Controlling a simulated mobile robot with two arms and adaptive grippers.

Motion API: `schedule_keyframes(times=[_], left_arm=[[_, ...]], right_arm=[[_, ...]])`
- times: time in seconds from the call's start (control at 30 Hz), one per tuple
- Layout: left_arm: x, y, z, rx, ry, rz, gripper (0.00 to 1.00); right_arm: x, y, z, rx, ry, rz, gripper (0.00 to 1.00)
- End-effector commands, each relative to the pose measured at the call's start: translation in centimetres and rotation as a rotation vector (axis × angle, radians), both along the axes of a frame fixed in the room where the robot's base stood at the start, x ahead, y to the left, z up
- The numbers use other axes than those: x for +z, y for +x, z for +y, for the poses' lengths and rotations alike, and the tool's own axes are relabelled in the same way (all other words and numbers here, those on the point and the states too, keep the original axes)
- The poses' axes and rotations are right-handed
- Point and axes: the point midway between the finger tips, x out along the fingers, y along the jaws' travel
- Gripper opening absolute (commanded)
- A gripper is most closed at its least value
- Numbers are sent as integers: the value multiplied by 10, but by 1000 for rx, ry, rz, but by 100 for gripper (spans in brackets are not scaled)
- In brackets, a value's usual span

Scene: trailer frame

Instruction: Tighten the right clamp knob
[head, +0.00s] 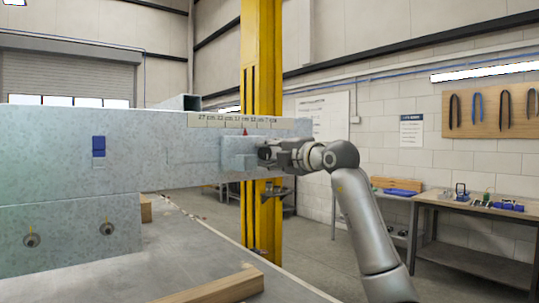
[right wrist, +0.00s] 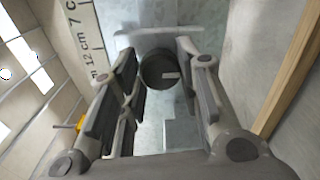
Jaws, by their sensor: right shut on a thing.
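The right clamp knob is a dark round knob (right wrist: 158,72) with a small light mark, on a grey metal clamp in the right wrist view. My right gripper (head: 266,153) is at the clamp block (head: 237,146) on the galvanized beam (head: 60,150) in the head view. Its fingers stand on both sides of the knob in the right wrist view and are shut on it. In the head view the knob is hidden by the gripper. My left gripper is not in view.
A centimetre scale (head: 225,121) with a red pointer (head: 245,131) runs above the clamp. A yellow column (head: 261,60) stands behind. A wooden bar (head: 215,289) lies on the grey table (head: 185,255). A workbench (head: 480,212) with small items stands at the right.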

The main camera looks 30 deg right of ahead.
Motion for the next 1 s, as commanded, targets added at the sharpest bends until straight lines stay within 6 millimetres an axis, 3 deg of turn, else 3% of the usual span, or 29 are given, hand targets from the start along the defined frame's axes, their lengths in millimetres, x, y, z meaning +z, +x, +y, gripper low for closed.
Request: schedule_keyframes(times=[0.03, 0.07, 0.2, 0.67, 1.0], left_arm=[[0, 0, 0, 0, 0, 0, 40], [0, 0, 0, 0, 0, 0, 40], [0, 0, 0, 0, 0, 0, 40], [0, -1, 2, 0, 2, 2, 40], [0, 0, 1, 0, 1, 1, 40]], right_arm=[[1, 0, 0, -1, 2, -3, 8], [1, 0, 0, -1, 2, -3, 36], [1, 0, 0, 0, 1, -2, 54], [0, -8, -1, 0, -2, -1, 55], [0, -66, -6, -3, -3, -2, 55]])
